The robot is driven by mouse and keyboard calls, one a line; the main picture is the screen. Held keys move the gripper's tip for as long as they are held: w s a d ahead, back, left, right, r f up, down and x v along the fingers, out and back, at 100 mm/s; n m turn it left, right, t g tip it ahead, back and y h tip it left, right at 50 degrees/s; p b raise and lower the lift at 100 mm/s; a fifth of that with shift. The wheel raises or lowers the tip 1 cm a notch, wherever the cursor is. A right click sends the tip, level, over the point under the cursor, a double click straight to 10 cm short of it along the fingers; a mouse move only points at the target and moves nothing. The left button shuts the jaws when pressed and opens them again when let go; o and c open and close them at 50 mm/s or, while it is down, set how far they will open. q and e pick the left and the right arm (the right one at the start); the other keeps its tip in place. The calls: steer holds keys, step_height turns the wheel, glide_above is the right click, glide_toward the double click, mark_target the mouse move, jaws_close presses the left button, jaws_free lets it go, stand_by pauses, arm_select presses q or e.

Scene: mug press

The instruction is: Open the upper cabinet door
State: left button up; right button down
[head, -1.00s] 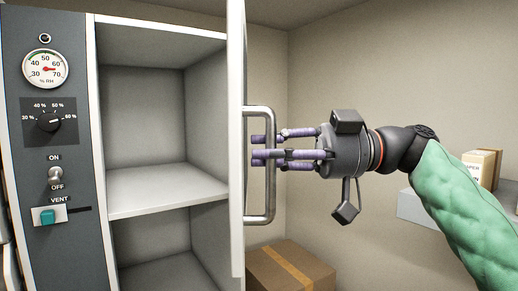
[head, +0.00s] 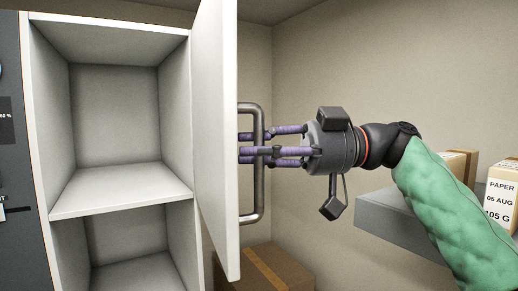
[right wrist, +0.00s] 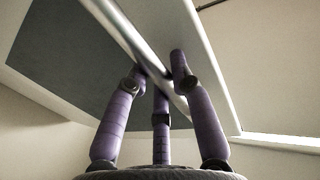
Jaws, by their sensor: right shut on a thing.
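The upper cabinet door (head: 216,140) stands wide open, seen nearly edge-on in the head view, to the right of the open cabinet (head: 118,120). The cabinet's inside shows a shelf (head: 120,190) and bare walls. A grey bar handle (head: 259,200) is on the door's outer face; the handle also crosses the right wrist view (right wrist: 130,35). My right gripper (head: 252,147) has purple fingers and is shut on the handle at about its mid-height. In the right wrist view its fingers (right wrist: 165,80) close around the bar. My left gripper is not in view.
A control panel (head: 20,150) stands left of the cabinet, partly cut off. A cardboard box (head: 268,270) sits low behind the door. A grey wall shelf (head: 385,212) at right holds a labelled box (head: 502,195) and a brown box (head: 455,163).

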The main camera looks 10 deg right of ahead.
steer(key=c, duration=1)
jaws_free()
steer(key=shift+c, duration=0.2)
